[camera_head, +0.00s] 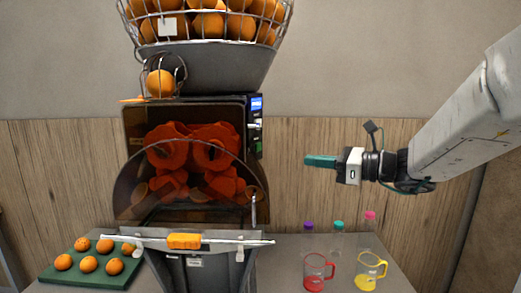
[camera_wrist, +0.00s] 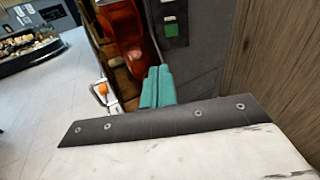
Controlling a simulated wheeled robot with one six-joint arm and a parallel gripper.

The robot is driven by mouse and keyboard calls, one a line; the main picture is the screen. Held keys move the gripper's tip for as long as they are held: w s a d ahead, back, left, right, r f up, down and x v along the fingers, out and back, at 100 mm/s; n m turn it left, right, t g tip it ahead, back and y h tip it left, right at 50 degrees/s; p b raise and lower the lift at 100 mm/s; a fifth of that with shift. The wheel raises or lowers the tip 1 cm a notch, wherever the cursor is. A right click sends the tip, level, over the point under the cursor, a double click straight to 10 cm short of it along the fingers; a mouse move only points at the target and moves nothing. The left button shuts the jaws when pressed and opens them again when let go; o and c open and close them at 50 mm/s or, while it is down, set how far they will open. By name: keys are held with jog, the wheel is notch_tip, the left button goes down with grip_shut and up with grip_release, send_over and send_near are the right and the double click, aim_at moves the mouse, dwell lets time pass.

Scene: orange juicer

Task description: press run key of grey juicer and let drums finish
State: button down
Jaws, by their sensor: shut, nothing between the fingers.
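The grey juicer (camera_head: 195,55) stands at the centre-left in the head view, with orange-red drums (camera_head: 190,150) behind a clear dark cover. A narrow control panel (camera_head: 255,125) with a lit blue display runs down its right front edge. In the wrist view a green key (camera_wrist: 171,29) shows on a dark panel (camera_wrist: 173,22) beside the drums. My gripper (camera_head: 307,160) has teal fingers, shut and empty, pointing left toward the panel with a gap between. In the wrist view the closed fingers (camera_wrist: 158,75) appear below the green key, apart from it in the picture.
A wire basket of oranges (camera_head: 205,25) tops the juicer. A green tray (camera_head: 60,278) of oranges lies left. A red jug (camera_head: 314,275), a yellow jug (camera_head: 368,273) and capped bottles (camera_head: 338,238) stand right, below my arm. A wood-panelled wall (camera_head: 300,200) is behind.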

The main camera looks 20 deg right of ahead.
aim_at(260, 147)
jog(key=shift+w+d+r+m+t, duration=0.15)
jog(key=shift+w+d+m+t, duration=0.1)
jog(key=shift+d+m, duration=0.15)
jog(key=shift+w+d+r+m+t, duration=0.15)
jog(key=shift+w+d+m+t, duration=0.15)
jog(key=shift+d, duration=0.2)
jog(key=x, duration=1.4)
jog(key=shift+f, duration=0.2)
